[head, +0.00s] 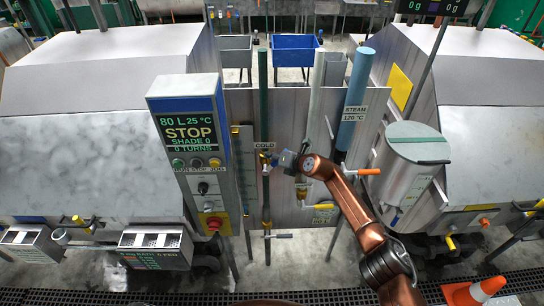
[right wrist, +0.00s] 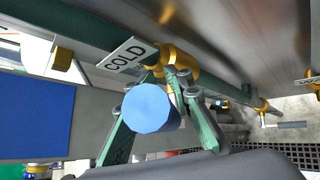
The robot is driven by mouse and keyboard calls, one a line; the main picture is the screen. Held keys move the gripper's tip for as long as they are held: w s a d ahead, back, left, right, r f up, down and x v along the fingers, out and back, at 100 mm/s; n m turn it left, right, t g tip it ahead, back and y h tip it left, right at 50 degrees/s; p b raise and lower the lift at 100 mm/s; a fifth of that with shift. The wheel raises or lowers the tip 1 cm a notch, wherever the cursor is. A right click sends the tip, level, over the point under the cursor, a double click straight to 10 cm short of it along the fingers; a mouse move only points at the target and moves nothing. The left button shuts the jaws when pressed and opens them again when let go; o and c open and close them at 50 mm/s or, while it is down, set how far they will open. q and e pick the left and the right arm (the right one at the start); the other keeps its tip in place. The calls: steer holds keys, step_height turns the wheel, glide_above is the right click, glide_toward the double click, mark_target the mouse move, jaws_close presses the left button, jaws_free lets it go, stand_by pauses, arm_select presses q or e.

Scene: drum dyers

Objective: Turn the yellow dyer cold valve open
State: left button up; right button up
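The brass cold valve (head: 266,158) sits on a dark green pipe just below a white COLD label (head: 264,146). In the right wrist view, the brass valve body (right wrist: 178,62) is beside the same label (right wrist: 125,55). A blue handle (right wrist: 152,108) points end-on toward that camera. My right gripper (head: 283,160) is at the valve from the right. Its green fingers lean inward on both sides of the handle and appear closed on it; the handle's end hides part of the left finger and its contact. My left gripper is not in view.
A control panel (head: 190,130) reading STOP stands left of the valve. A light blue STEAM pipe (head: 355,100) and a steel cylinder (head: 413,165) stand to the right. An orange valve handle (head: 370,171) shows near my right arm.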

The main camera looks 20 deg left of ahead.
steer(key=shift+o, duration=1.2)
steer(key=shift+w+d, duration=0.1)
steer(key=shift+w+d, duration=0.1)
steer(key=v, duration=1.2)
